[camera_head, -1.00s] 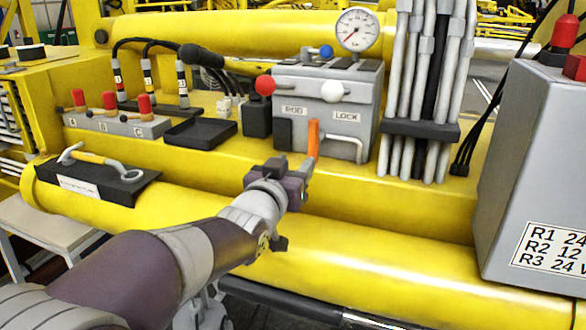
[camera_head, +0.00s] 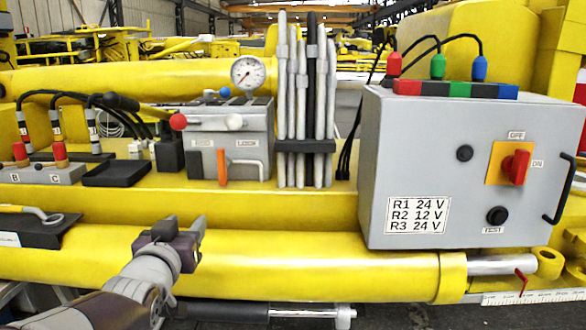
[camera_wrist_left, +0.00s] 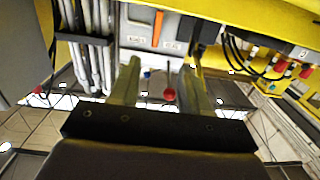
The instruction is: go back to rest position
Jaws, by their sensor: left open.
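My left gripper (camera_head: 194,236) is open in the head view. It is in front of the yellow boom cylinder (camera_head: 320,262), below the grey valve box with the orange lever (camera_head: 222,168). In the left wrist view its two fingers (camera_wrist_left: 155,85) stand apart with nothing held between them. The red ball knob (camera_wrist_left: 169,94) shows in the gap, beyond the fingers. The orange lever (camera_wrist_left: 158,30) also shows in the wrist view, past the fingertips. My right gripper is in neither view.
A grey control box (camera_head: 440,150) with a red switch stands at the right. Grey hoses (camera_head: 300,100), a pressure gauge (camera_head: 248,73), a black tray (camera_head: 116,174) and red-capped levers (camera_head: 60,153) line the yellow boom. A tool lies on a black pad (camera_head: 40,230) at the left.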

